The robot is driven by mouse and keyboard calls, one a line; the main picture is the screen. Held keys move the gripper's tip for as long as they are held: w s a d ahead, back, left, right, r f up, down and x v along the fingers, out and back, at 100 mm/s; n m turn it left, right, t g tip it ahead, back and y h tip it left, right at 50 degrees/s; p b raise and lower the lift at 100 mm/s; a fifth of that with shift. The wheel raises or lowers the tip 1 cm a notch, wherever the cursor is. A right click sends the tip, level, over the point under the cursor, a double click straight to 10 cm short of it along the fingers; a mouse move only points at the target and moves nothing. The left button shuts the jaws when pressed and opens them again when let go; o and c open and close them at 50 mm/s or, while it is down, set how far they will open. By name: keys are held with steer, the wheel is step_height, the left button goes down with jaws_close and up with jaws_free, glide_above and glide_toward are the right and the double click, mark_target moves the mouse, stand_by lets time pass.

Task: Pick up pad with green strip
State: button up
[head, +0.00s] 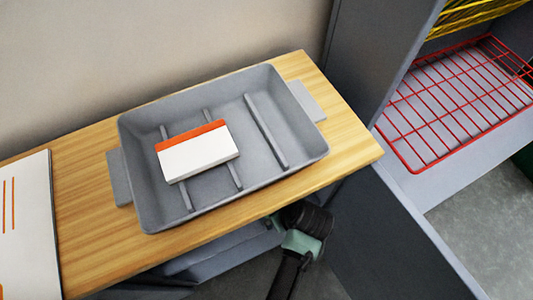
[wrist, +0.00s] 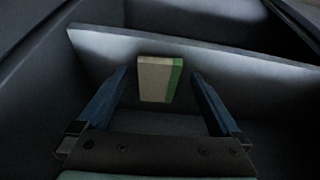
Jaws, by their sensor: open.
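The pad with the green strip (wrist: 154,80) shows in the wrist view, a pale block with a green band down its right side. It is by a grey panel inside a dark grey space; I cannot tell whether it touches the panel. My gripper (wrist: 160,74) is open, with one blue finger to the left of the pad and one to the right. Gaps show on both sides, and nothing is held. In the head view this pad and my gripper's fingers are not visible; only part of my arm shows below the table.
A pad with an orange strip (head: 198,154) lies in a grey ribbed tray (head: 294,150) on the wooden table (head: 95,245). A white sheet or board (head: 32,240) lies at left. A grey cabinet with a red wire rack (head: 455,98) stands right. Grey walls surround my gripper.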

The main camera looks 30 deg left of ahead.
steer(key=w+a, duration=0.1)
steer(key=a, duration=0.1)
steer(key=w+a+b, duration=0.1)
steer(key=shift+w+a+f, duration=0.1)
steer(key=shift+w+a, duration=0.2)
steer(key=shift+a, duration=0.05)
steer(key=shift+b+x, duration=0.55)
steer(key=shift+x, duration=0.9)
steer(key=shift+c, duration=0.2)
steer(key=c, duration=1.2)
